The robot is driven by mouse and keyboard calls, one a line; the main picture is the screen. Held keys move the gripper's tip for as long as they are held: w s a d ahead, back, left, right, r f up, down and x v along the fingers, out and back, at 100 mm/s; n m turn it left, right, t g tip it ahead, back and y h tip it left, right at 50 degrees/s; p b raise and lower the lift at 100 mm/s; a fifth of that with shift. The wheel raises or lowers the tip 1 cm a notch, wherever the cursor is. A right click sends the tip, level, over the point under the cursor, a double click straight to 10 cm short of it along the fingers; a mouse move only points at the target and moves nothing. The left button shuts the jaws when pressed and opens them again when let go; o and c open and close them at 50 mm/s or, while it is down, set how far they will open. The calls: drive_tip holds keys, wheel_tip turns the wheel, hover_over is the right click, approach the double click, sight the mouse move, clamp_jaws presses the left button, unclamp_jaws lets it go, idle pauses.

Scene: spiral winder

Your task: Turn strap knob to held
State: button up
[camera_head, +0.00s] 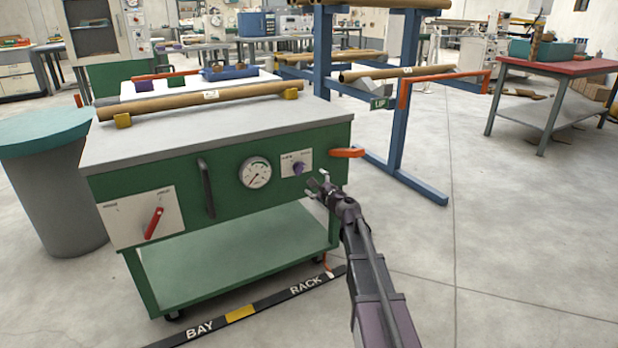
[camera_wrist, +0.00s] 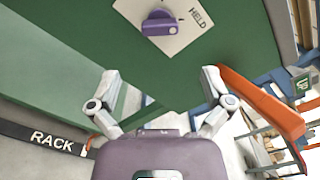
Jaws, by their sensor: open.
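The strap knob (camera_head: 298,167) is a small purple knob on a white plate (camera_head: 290,158) on the green cart's front panel, right of the round gauge. In the wrist view the purple knob (camera_wrist: 160,26) sits near the top on its white plate, with the word HELD printed to its right. The plate's other label is cut off there. My gripper (camera_head: 317,187) is open and empty, in front of the panel, a little below and right of the knob. In the wrist view its two fingers (camera_wrist: 163,85) are spread apart, short of the knob and not touching it.
The cart (camera_head: 220,120) also carries a gauge (camera_head: 256,173), a black handle (camera_head: 206,188) and a red lever (camera_head: 154,223). An orange lever (camera_head: 347,153) juts from its right end, close to my gripper. A blue rack (camera_head: 398,150) stands behind. The floor at right is clear.

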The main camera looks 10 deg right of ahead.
drive_tip(key=shift+v, duration=1.25)
drive_tip(key=s+a+f+n+g+y+p, duration=0.1)
drive_tip(key=s+a+f+n+g+p, duration=0.2)
drive_tip(key=s+a+n+g, duration=0.35)
drive_tip(key=s+a+f+n+g+y+p, duration=0.1)
drive_tip(key=s+a+f+n+g+p, duration=0.25)
drive_tip(key=s+n, duration=0.6)
drive_tip(key=s+d+f+n+g+h+p, duration=0.1)
drive_tip(key=s+d+n+g+h+p, duration=0.2)
drive_tip(key=s, duration=0.6)
drive_tip(key=s+d+n+g+h+p, duration=0.1)
drive_tip(key=s+d+n+g+h, duration=0.1)
drive_tip(key=s+n+g+h, duration=0.45)
wheel_tip(320, 180, up, 37)
drive_tip(key=s+m+t+y+p, duration=0.1)
drive_tip(key=m+t+y+p, duration=0.1)
drive_tip(key=p, duration=3.5)
drive_tip(key=shift+s+m, duration=0.2)
drive_tip(key=shift+m, duration=0.25)
